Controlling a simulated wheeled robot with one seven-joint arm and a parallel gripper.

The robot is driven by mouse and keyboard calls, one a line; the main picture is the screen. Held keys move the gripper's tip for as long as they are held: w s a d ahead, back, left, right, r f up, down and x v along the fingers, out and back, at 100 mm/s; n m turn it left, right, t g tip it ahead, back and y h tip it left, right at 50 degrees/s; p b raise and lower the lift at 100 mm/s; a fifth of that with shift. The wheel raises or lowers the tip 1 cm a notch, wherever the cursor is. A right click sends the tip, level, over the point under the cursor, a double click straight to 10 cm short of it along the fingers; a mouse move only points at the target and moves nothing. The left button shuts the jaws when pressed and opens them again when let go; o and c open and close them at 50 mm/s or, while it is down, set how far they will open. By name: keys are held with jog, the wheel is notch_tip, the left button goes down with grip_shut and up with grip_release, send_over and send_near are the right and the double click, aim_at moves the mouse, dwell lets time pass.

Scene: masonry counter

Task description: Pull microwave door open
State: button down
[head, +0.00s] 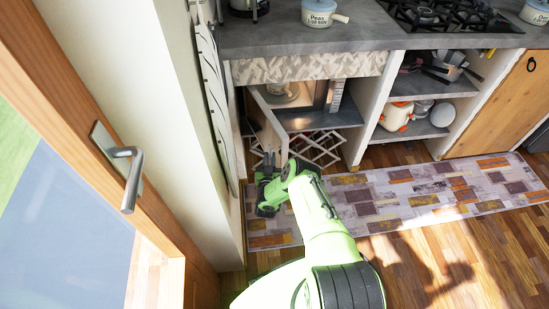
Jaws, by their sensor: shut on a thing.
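The microwave (322,98) sits in the open bay under the counter at the left, and I can see its inside and the control panel at its right. Its door (268,122) is swung partly open and stands out from the left side of the microwave toward me. My gripper (268,160) is at the outer end of the door, low and near its free edge, and is shut on it. The handle and the exact contact are hidden by the fingers and the small size of the view.
A white wall end and a wooden door with a metal handle (131,178) stand close on my left. A lattice rack (318,146) is below the microwave. Shelves with pots (396,115) are to the right. A patterned rug (400,196) lies on the clear floor before the counter.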

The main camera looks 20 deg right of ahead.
jog(key=shift+w+a+r, duration=0.15)
jog(key=shift+w+r, duration=0.2)
jog(key=c, duration=1.4)
grip_release()
jog(key=shift+o, duration=1)
jog(key=shift+w+f, duration=0.2)
jog(key=shift+f, duration=0.1)
jog(key=shift+s, duration=0.1)
jog(key=shift+s, duration=0.15)
jog(key=p+v, duration=0.4)
jog(key=v, duration=0.7)
jog(key=shift+s+a, duration=0.2)
jog(key=shift+s, duration=0.15)
